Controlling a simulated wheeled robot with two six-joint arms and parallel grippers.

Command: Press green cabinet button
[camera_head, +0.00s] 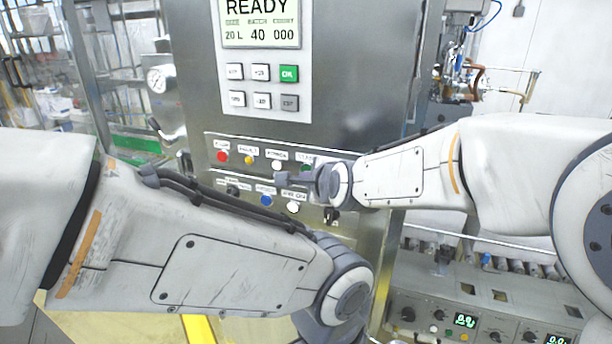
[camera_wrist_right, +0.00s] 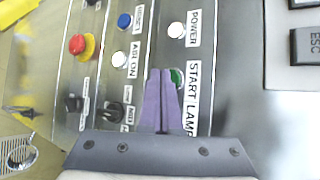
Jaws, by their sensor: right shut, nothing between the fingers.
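The green cabinet button (camera_wrist_right: 177,76), by the label START LAMP, shows in the right wrist view partly hidden behind my gripper's fingers. In the head view, the green button (camera_head: 306,168) sits at the right end of the upper button row, just above my gripper. My right gripper (camera_head: 282,178) is shut and empty in front of the panel, and its fingertips (camera_wrist_right: 160,72) overlap the green button's edge in the wrist view. I cannot tell whether they touch it. My left arm crosses the lower left, with its gripper out of sight.
The panel also has a red button (camera_head: 222,157), a yellow button (camera_head: 249,160), white buttons, a blue button (camera_head: 266,200) and dark knobs. Above it are a keypad with a green OK key (camera_head: 289,73) and a display (camera_head: 260,24) reading READY. A control box (camera_head: 480,318) stands lower right.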

